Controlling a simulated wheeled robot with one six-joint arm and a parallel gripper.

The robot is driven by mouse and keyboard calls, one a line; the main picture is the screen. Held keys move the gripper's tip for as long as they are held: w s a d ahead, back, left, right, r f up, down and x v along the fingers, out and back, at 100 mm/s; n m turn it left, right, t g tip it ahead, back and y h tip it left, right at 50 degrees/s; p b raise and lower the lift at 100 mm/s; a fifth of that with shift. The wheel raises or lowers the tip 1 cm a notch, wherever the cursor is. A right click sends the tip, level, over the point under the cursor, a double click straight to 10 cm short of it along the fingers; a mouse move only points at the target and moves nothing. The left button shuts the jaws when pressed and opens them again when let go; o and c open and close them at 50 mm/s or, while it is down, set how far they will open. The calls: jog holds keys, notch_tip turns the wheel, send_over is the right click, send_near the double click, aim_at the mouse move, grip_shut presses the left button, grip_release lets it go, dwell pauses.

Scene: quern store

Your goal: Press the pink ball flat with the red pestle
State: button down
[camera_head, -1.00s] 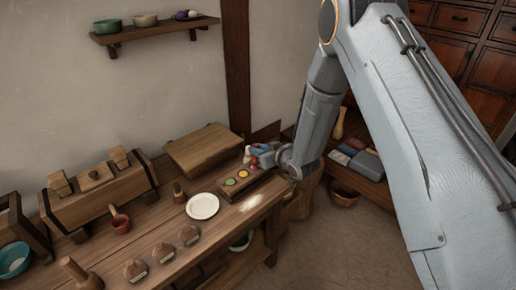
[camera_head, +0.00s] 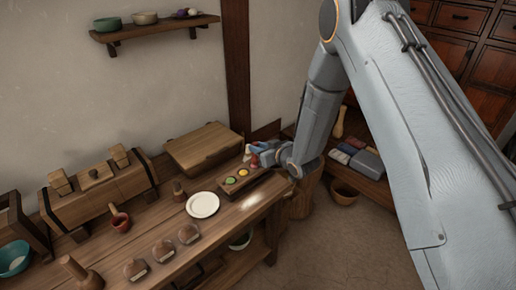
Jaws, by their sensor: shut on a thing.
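My gripper (camera_head: 263,156) is at the far right end of the wooden workbench, small in the view and partly hidden by its own wrist. It is shut on the red pestle (camera_head: 254,161), which shows as a small red piece over the far end of a narrow wooden block (camera_head: 236,191). A green round (camera_head: 230,181) and a yellow round (camera_head: 243,173) sit in a row on that block. I cannot make out the pink ball; the far end of the row is hidden by the pestle and gripper.
A white plate (camera_head: 202,205) and a pale powder patch (camera_head: 254,201) lie near the block. A low shelf (camera_head: 375,180) is at right.

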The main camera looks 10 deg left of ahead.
jog(key=shift+f+b, duration=0.3)
jog(key=shift+f, duration=0.1)
jog(key=shift+f+b, duration=0.65)
jog(key=shift+b, duration=0.05)
dwell(1.8)
jog(key=shift+r, duration=0.1)
notch_tip(320, 180, up, 8)
jog(key=p, duration=0.4)
jog(key=shift+f, duration=0.25)
dwell(0.4)
dwell(0.3)
